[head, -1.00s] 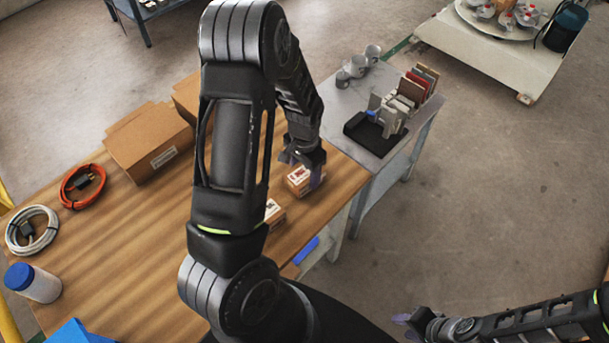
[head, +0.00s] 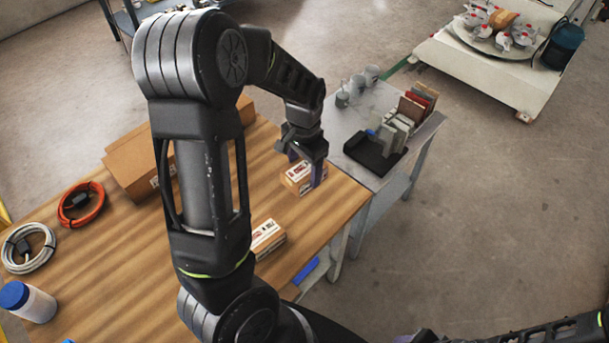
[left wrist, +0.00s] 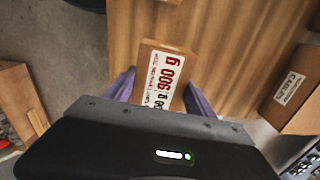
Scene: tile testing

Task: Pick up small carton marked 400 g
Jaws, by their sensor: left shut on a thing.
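A small brown carton (head: 298,178) with a white label is near the table's far right edge. My left gripper (head: 304,172) points down over it, with its purple fingers shut on the carton's two sides. In the left wrist view the carton (left wrist: 163,72) sits between the fingers (left wrist: 160,92), and its red print appears to read 900 g, not 400 g. I cannot tell whether it is clear of the tabletop. A second small carton (head: 268,237) lies nearer on the table, its marking too small to read. My right gripper is barely in view at the bottom edge.
The wooden table (head: 110,260) also holds a larger box (head: 128,170), an orange cable coil (head: 80,204), a white cable coil (head: 28,248) and a blue-lidded jar (head: 28,302). A grey side table (head: 350,120) with mugs and a tile rack adjoins at the right.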

